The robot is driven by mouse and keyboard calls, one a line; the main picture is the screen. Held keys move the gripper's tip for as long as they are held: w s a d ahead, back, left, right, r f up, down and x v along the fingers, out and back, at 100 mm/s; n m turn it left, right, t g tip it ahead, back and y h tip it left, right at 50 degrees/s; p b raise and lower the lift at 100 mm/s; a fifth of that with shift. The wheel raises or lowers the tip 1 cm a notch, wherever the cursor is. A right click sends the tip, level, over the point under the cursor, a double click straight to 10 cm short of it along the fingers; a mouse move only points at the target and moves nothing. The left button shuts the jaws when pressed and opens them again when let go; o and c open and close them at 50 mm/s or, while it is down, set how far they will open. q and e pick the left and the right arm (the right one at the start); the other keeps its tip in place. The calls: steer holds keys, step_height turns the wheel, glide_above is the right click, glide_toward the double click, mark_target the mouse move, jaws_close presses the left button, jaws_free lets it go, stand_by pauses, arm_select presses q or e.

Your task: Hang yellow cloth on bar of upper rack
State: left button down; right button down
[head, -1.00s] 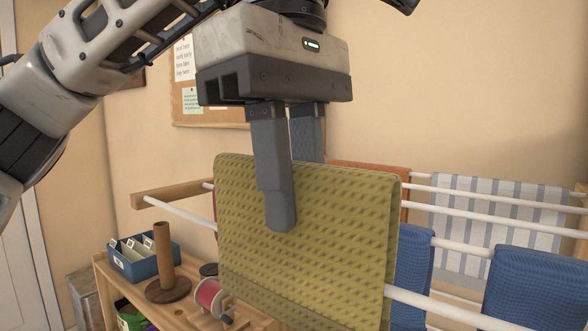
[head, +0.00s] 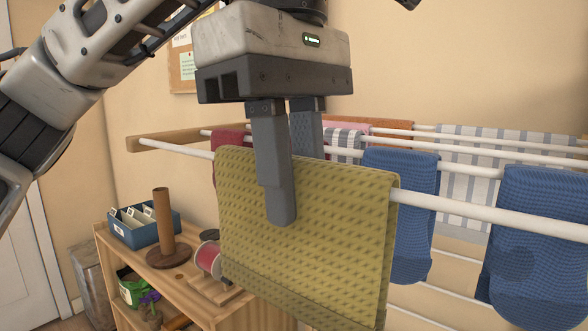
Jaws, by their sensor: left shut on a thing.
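The yellow cloth (head: 330,235) hangs folded from my left gripper (head: 295,190), in the middle of the head view. The gripper is shut on its top edge, with one finger in front of the cloth and the other behind it. The rack's front white bar (head: 490,213) runs left to right at a height just below the cloth's top fold. The cloth hides the bar's middle stretch, so I cannot tell whether it straddles the bar or touches it. My right gripper is not in view.
Blue cloths (head: 400,215) hang right of the yellow one. A striped cloth (head: 490,170), red cloth and orange cloth hang behind. A wooden shelf (head: 205,312) at lower left holds a blue box (head: 150,235), a wooden peg (head: 164,220) and a red spool (head: 207,260).

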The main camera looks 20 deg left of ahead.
arm_select(q)
steer(key=c, duration=1.2)
jaws_free()
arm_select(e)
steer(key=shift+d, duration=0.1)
arm_select(q)
steer(key=shift+o, duration=0.2)
steer(key=shift+r, duration=0.1)
step_height(320, 180, up, 16)
steer(key=a+p, duration=0.1)
steer(key=p, duration=0.8)
steer(key=shift+w+a, duration=0.3)
steer(key=shift+a, duration=0.05)
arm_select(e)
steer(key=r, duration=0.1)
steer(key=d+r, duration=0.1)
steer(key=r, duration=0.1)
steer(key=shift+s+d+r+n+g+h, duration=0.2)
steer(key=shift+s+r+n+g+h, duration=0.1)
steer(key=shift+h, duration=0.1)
arm_select(q)
steer(key=shift+f, duration=0.2)
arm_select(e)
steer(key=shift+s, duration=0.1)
